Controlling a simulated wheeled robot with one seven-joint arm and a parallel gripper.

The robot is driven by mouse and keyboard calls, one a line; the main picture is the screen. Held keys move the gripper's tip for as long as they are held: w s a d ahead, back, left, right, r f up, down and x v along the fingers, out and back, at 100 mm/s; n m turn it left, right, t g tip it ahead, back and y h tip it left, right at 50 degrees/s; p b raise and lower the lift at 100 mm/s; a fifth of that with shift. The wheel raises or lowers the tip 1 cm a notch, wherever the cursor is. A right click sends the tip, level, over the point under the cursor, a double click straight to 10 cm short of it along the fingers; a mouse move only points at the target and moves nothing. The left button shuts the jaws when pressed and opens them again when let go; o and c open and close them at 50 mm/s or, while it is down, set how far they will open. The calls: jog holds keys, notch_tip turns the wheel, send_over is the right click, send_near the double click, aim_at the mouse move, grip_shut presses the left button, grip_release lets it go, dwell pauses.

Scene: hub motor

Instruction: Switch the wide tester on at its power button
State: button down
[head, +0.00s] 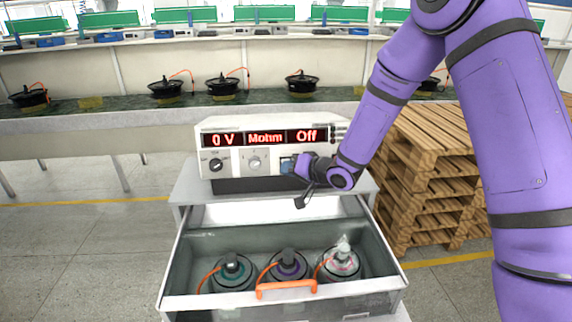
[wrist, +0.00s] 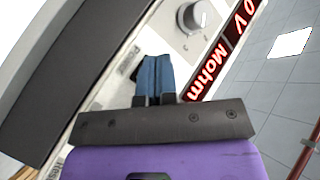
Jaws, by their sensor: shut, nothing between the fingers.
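The wide tester (head: 232,167) is a white box on a grey cabinet, with red displays reading "0 V", "Mohm" and "Off". Its front panel has a dark-marked knob (head: 216,165) at the left and a pale knob (head: 254,162) in the middle. My gripper (head: 287,165) is at the right part of the panel, below the "Off" display. In the wrist view its blue fingertips (wrist: 155,72) are shut together, empty, and point at the panel, close beside a knob (wrist: 197,18). I cannot tell whether they touch it. No power button is distinguishable; my gripper covers part of the panel.
Wooden pallets (head: 432,165) are stacked at the right. A long bench (head: 60,122) with black motors runs behind. Floor at the left is clear.

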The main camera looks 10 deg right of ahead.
jog(key=shift+w+f, duration=0.1)
jog(key=shift+w, duration=0.3)
dwell(0.7)
dwell(0.3)
jog(key=shift+s+r, duration=0.25)
jog(key=shift+s, duration=0.6)
jog(key=shift+s, duration=0.1)
jog(key=shift+s+r, duration=0.2)
jog(key=shift+s, duration=0.6)
jog(key=shift+s+r, duration=0.2)
jog(key=shift+s, duration=0.55)
jog(key=shift+s+r, duration=0.2)
jog(key=shift+s, duration=0.6)
jog(key=s+r, duration=0.1)
jog(key=s, duration=0.5)
jog(key=shift+s+r, duration=0.35)
